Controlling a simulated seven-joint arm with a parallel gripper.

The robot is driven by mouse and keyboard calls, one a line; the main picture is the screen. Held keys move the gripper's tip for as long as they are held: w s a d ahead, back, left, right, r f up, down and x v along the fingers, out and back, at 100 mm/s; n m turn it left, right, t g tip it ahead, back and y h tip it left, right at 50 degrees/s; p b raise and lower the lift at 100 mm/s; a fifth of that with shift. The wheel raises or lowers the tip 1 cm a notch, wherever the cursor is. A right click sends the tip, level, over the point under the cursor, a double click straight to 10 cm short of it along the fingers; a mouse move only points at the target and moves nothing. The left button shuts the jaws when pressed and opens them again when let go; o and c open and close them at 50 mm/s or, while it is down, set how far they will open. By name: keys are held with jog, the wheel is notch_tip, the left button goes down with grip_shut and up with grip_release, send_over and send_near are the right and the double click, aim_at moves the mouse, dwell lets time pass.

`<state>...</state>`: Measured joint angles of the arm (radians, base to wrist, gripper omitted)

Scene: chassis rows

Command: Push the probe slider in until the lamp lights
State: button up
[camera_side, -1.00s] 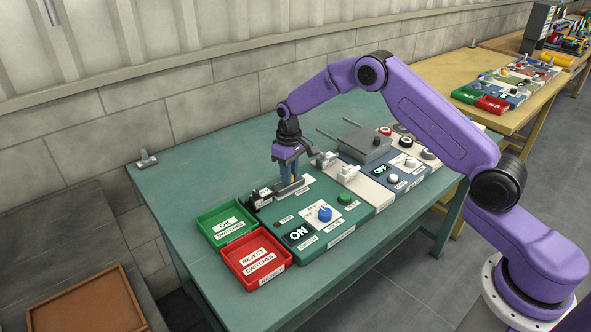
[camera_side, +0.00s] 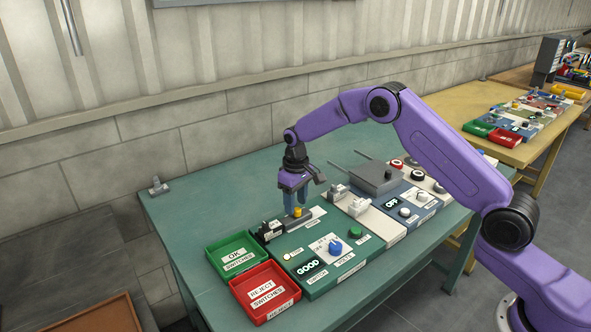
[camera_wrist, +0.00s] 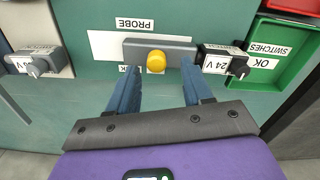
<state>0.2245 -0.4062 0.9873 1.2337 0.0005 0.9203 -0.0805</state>
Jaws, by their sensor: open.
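The probe slider is a grey bar (camera_wrist: 180,50) with a yellow knob (camera_wrist: 156,62); the knob also shows in the side view (camera_side: 298,212). In the wrist view the bar's end meets the black switch block (camera_wrist: 222,61) marked 24 V. The small round lamp (camera_side: 287,256) on the green chassis looks pale and lit. In the wrist view the fingers stand apart on either side of the knob, with gaps.
A green OK tray (camera_side: 209,258) and a red REJECT tray (camera_side: 237,293) stand left of the chassis. A blue knob (camera_side: 336,247) and green button (camera_side: 355,232) are on its front. Other chassis, with a grey box (camera_side: 377,174), lie to the right.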

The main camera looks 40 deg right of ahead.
aim_at(295, 218)
notch_tip(295, 218, up, 15)
dwell(0.4)
jog(key=shift+a+r, duration=0.1)
jog(key=shift+a, duration=0.05)
jog(key=s+a+r+n, duration=0.2)
jog(key=s+a, duration=0.2)
jog(key=s, duration=0.7)
jog(key=s+a+r+n, duration=0.2)
jog(key=s+a+n, duration=0.15)
jog(key=s, duration=0.65)
jog(key=s+d+f+n, duration=0.2)
jog(key=s+d, duration=0.2)
jog(key=s, duration=0.8)
jog(key=s+d+f+n, duration=0.2)
jog(key=s+d, duration=0.2)
jog(key=s, duration=0.7)
jog(key=shift+s+d, duration=0.15)
jog(key=shift+s, duration=0.2)
